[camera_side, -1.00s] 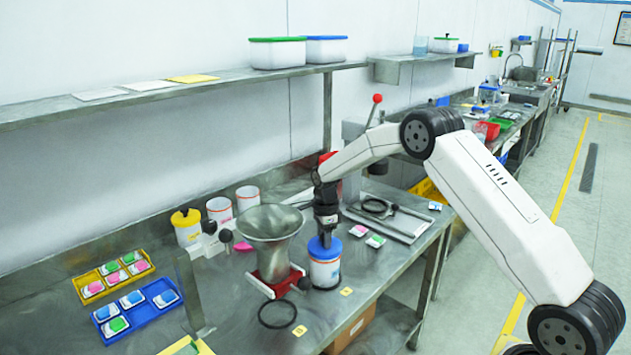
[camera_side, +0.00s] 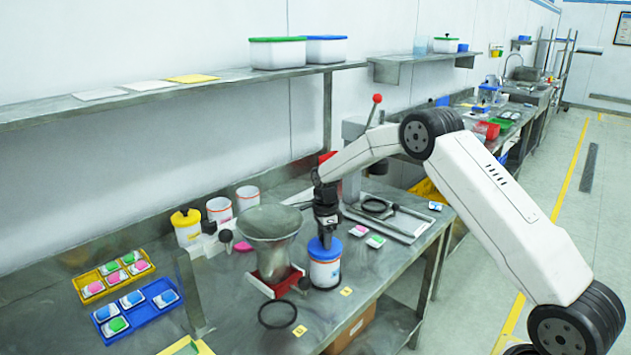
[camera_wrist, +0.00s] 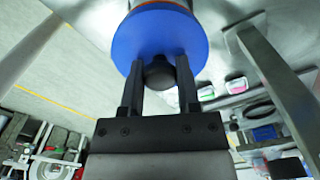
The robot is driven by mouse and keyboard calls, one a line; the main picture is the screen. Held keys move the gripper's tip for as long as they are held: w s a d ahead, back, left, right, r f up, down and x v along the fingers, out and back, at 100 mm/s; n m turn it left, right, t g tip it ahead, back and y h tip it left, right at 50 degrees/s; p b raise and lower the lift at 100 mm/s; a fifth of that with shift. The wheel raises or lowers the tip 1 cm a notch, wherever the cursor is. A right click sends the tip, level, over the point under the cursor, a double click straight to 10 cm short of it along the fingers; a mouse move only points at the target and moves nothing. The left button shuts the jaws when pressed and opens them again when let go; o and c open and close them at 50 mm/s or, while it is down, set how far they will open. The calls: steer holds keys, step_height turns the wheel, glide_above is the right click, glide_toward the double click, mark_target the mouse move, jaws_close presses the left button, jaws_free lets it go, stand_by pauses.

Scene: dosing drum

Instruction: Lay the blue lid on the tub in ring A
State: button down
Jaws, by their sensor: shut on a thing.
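The blue lid (camera_side: 324,247) lies on top of a white tub (camera_side: 325,271) with an orange band, on the metal bench. The tub stands at a dark ring close to the bench's front edge, by a yellow label tag. My gripper (camera_side: 325,240) points down over the lid. In the wrist view the two fingers (camera_wrist: 159,75) are shut on the dark knob (camera_wrist: 159,73) of the blue lid (camera_wrist: 158,38). The lid looks level on the tub's rim; its far side is hidden by the gripper.
A steel hopper (camera_side: 270,232) on a red base stands just left of the tub. An empty black ring (camera_side: 277,314) lies in front of it. A yellow-lidded tub (camera_side: 187,227) and two open white tubs stand behind. Blue (camera_side: 138,308) and yellow trays hold packets at left.

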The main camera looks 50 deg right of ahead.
steer(key=shift+f, duration=0.35)
stand_by(0.6)
stand_by(0.3)
jaws_free()
steer(key=shift+r, duration=0.25)
stand_by(0.4)
steer(key=shift+r, duration=3.25)
steer(key=shift+r, duration=0.1)
